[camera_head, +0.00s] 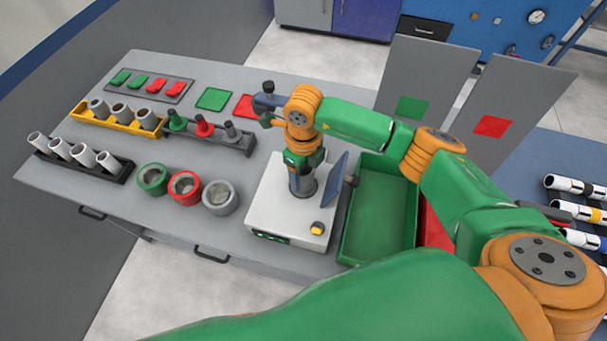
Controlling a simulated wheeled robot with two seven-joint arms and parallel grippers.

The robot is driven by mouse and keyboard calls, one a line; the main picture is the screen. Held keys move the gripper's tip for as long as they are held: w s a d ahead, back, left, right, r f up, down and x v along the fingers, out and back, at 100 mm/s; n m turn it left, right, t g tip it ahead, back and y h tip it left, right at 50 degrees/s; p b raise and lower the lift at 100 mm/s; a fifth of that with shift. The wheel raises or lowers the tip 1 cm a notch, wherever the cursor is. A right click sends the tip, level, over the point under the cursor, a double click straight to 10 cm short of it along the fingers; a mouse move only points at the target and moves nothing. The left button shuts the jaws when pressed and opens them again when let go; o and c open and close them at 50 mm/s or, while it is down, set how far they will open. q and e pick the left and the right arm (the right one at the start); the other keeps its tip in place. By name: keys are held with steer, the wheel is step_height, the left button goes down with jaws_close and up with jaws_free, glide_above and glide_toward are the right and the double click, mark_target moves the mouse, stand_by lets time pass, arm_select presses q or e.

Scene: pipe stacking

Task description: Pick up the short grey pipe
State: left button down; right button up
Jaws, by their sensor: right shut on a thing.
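My right gripper (302,176) hangs down from the orange wrist, in front of the white box in this view. It is shut on a short grey pipe (303,190). Only a small dark grey part of the pipe shows at the fingertips. The view from above does not show how far it is from the box top. My left gripper is not in view.
A white box (265,215) with a blue panel (341,176) stands beside a green bin (374,258). Racks of short pipes (98,108) (59,148), pegs (203,128) and three rings (220,197) fill the table's left side. The front left edge is clear.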

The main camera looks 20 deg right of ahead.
steer(key=a+r+b, duration=0.5)
steer(key=a+r, duration=0.7)
steer(key=a, duration=0.2)
